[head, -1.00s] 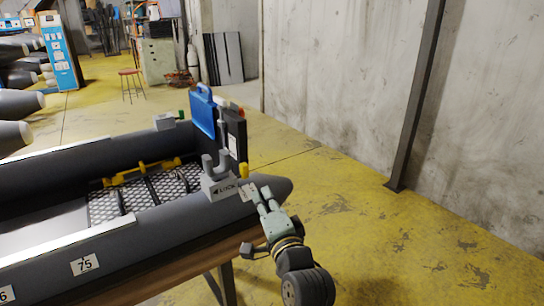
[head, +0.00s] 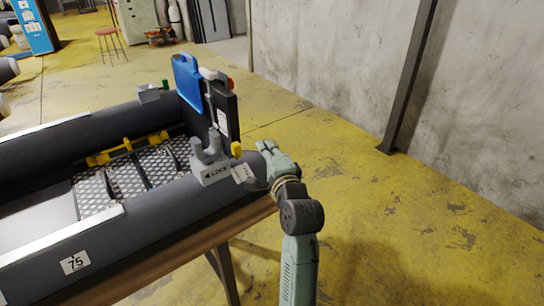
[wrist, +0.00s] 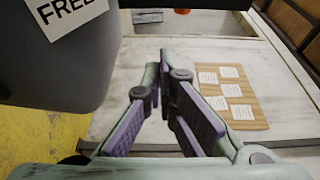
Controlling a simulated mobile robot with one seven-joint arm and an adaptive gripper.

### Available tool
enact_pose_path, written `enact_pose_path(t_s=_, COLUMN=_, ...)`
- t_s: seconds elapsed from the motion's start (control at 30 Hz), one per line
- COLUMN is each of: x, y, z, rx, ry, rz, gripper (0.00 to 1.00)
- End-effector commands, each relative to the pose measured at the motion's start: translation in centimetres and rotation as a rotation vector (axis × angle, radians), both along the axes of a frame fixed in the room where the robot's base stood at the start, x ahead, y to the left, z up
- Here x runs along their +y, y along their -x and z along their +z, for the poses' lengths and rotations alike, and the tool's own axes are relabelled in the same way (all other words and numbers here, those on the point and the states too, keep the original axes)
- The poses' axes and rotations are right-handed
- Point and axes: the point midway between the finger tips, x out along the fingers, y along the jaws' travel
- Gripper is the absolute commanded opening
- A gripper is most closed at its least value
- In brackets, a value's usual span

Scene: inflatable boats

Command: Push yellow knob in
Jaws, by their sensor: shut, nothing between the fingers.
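The yellow knob (head: 236,149) sits on the right side of a grey bracket (head: 211,165) marked LOCK with an arrow, at the end of the grey boat (head: 165,215). My gripper (head: 264,149) is just right of the knob in the head view, with a small gap between them in the picture. How far apart they are in depth I cannot tell. In the wrist view my gripper (wrist: 158,62) has its fingertips together and empty. The knob does not show there. A grey rounded body (wrist: 50,65) with a label reading FREE fills the upper left.
A blue case (head: 188,82) and a dark upright panel (head: 224,108) stand behind the bracket. A yellow bar (head: 125,148) lies across the boat. A board with several papers (wrist: 228,95) lies beyond my fingers in the wrist view. The yellow floor at right is open up to the wall.

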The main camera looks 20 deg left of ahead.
Motion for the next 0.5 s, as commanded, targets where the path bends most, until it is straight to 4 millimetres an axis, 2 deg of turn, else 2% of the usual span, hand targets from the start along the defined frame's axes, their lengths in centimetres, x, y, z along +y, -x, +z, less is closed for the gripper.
enact_pose_path(t_s=0.07, x=1.0, y=-1.4, z=0.2, rx=-0.001, ry=0.001, rz=0.002, gripper=0.00)
enact_pose_path(t_s=0.3, x=3.0, y=1.1, z=0.1, rx=0.001, ry=0.000, rz=0.002, gripper=0.00)
enact_pose_path(t_s=0.5, x=3.4, y=1.8, z=0.0, rx=0.000, ry=0.000, rz=0.000, gripper=0.00)
